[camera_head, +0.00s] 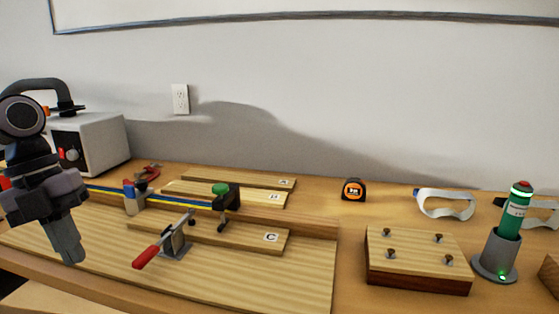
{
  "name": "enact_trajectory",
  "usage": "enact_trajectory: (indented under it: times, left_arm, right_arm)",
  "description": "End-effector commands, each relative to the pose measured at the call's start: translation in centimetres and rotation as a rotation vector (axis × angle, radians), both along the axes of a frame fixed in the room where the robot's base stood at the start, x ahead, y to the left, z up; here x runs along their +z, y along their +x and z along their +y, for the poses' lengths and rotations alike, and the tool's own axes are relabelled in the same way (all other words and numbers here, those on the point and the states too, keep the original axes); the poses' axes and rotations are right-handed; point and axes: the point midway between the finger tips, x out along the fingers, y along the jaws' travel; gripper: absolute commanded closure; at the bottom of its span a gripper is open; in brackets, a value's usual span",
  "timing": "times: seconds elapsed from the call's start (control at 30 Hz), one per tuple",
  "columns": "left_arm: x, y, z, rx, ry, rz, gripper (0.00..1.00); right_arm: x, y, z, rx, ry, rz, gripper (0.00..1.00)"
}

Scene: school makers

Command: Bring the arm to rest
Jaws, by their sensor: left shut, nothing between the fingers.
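My left gripper (68,248) hangs at the left of the head view, pointing down with its fingers together and nothing between them. It is above the left part of the wooden work board (100,250), apart from the tools there. My left arm comes in from the left edge above it. My right gripper is not in view.
Nearby are a red-handled toggle clamp (172,243), a green-knobbed clamp (226,200), a plank marked C (250,238) and a grey box (95,140).

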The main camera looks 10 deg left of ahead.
Motion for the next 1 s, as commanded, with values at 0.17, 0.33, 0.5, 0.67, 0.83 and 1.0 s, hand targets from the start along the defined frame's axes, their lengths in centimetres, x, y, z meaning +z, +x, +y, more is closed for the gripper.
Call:
enact_trajectory:
  times: [0.17,0.33,0.5,0.67,0.83,1.0]
  left_arm:
    - [-2.4,-1.2,1.7,0.092,-0.196,-0.001,1.00]
    - [-5.1,-2.4,2.8,0.184,-0.388,-0.001,1.00]
    - [-7.9,-3.8,3.3,0.275,-0.581,-0.001,1.00]
    - [-10.6,-5.0,3.1,0.361,-0.761,-0.001,1.00]
    - [-13.3,-6.3,2.2,0.451,-0.954,-0.001,1.00]
    - [-15.8,-7.5,0.8,0.540,-1.141,-0.001,1.00]
  right_arm:
    - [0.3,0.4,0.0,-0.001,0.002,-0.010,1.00]
    - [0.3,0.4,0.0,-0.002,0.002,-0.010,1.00]
    - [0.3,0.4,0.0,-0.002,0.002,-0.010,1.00]
    - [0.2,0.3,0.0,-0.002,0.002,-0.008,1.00]
    - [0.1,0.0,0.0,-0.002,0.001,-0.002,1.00]
    - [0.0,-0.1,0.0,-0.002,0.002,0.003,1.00]
